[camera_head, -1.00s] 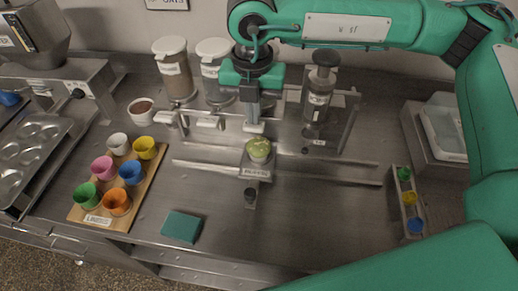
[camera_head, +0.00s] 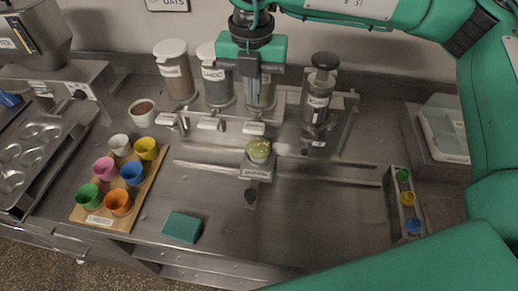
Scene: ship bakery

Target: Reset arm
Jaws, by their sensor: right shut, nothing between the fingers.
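My right arm is green and comes in from the right side of the head view. My right gripper (camera_head: 252,98) hangs pointing down in front of the clear canisters at the back. Its fingers are together with nothing between them. It is above and behind a small cup with green content (camera_head: 259,150), clear of it. That cup stands on a small labelled metal stand (camera_head: 256,173). My left gripper is not in view.
Canisters (camera_head: 174,71) and a dispenser (camera_head: 319,92) stand at the back. A wooden board (camera_head: 142,196) with several coloured cups is left. A narrow rack (camera_head: 394,215) and clear bin (camera_head: 445,128) are right. The middle counter is mostly clear.

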